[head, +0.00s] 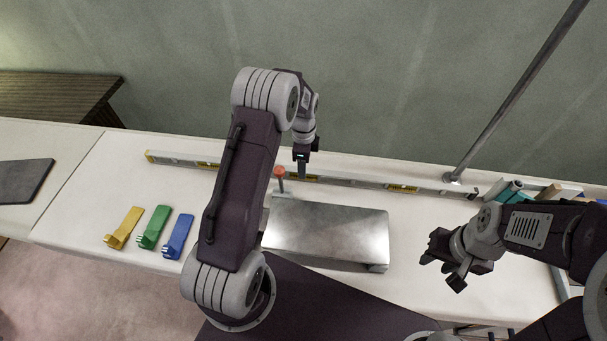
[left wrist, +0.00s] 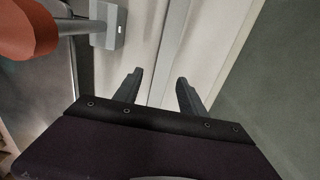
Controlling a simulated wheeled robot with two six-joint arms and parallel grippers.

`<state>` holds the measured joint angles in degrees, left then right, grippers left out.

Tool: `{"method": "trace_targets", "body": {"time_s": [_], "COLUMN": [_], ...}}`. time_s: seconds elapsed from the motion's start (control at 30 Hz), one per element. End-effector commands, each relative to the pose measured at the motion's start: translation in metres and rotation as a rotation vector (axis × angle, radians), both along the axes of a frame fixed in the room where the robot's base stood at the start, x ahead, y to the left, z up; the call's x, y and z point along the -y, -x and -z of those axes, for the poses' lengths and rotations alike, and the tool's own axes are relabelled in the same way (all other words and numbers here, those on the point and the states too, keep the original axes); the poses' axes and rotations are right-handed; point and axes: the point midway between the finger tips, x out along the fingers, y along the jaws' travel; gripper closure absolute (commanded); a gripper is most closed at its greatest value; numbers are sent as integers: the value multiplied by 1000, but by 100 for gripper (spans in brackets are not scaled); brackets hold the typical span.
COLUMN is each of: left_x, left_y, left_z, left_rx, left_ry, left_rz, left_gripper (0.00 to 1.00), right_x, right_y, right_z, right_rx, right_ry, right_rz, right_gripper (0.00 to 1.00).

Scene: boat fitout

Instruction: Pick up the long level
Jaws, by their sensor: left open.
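The long level (head: 345,180) is a pale grey bar with yellow labels and a yellow end. It lies along the back of the white bench, near the wall. My left gripper (head: 301,172) points down at the middle of the level and hides a small part of it. In the left wrist view its two fingers (left wrist: 160,85) are apart, with the pale bar of the level (left wrist: 177,50) running between and beyond them. Nothing is held. Whether the fingers touch the level cannot be told. My right gripper (head: 444,268) is open and empty over the bench's right part.
A metal box (head: 330,232) stands in front of the level, with a red-orange knob (head: 279,172) on a stem behind it. Yellow (head: 124,227), green (head: 153,227) and blue (head: 178,236) pieces lie at left. A pole (head: 510,90) rises near the level's right end.

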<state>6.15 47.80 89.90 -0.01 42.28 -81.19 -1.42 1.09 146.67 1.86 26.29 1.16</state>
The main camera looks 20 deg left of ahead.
Motion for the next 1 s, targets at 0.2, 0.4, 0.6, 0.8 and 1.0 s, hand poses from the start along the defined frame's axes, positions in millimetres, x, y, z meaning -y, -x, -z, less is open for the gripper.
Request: {"method": "trace_targets", "body": {"time_s": [0.2,0.4,0.6,0.8,1.0], "left_x": [-1,-1,-1,-1,-1], "left_y": [0,-1,-1,-1,-1], "left_z": [35,37,37,37,37], "left_rx": [-2,1,0,0,-1], "left_ry": [1,0,0,0,0], "left_rz": [0,0,0,0,0], "left_gripper": [52,52,96,100,100], "right_x": [0,0,0,0,0], "right_y": [0,0,0,0,0], "right_z": [2,2,2,2,2], "right_rx": [0,0,0,0,0], "right_ry": [0,0,0,0,0], "right_rz": [0,0,0,0,0], "right_gripper": [64,64,64,64,64]}}
